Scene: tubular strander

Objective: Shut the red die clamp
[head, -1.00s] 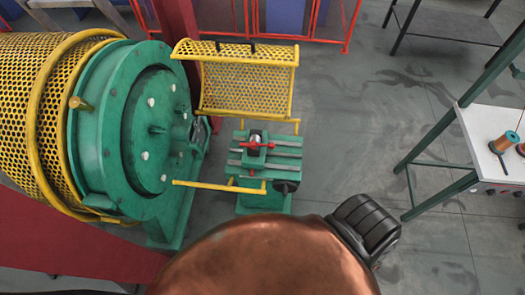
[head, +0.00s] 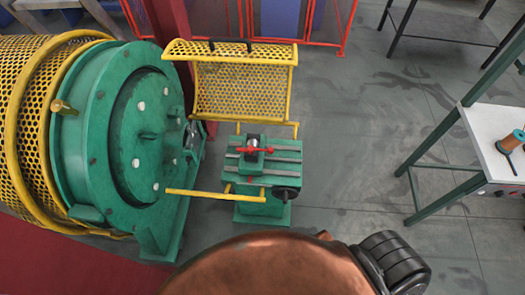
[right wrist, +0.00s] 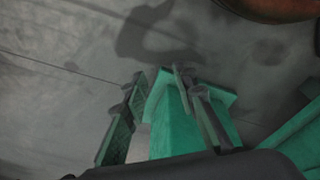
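The red die clamp (head: 255,150) sits on top of the green die stand (head: 270,172), near a small metal cylinder (head: 253,141). Its red bar lies roughly crosswise; I cannot tell from this view whether the clamp is open or shut. My right gripper (right wrist: 161,78) shows in the right wrist view with its two fingers apart and nothing held between them. Behind the fingers is a green pedestal (right wrist: 185,130) standing on the floor. The clamp is not visible in that view. My right gripper is not visible in the head view, and my left gripper is in neither view.
A yellow mesh guard (head: 240,88) stands raised behind the die stand. A yellow bar (head: 215,196) runs along its front. The large green strander drum (head: 130,140) is at left. A white-topped table (head: 490,150) with spools is at right. Grey floor lies between.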

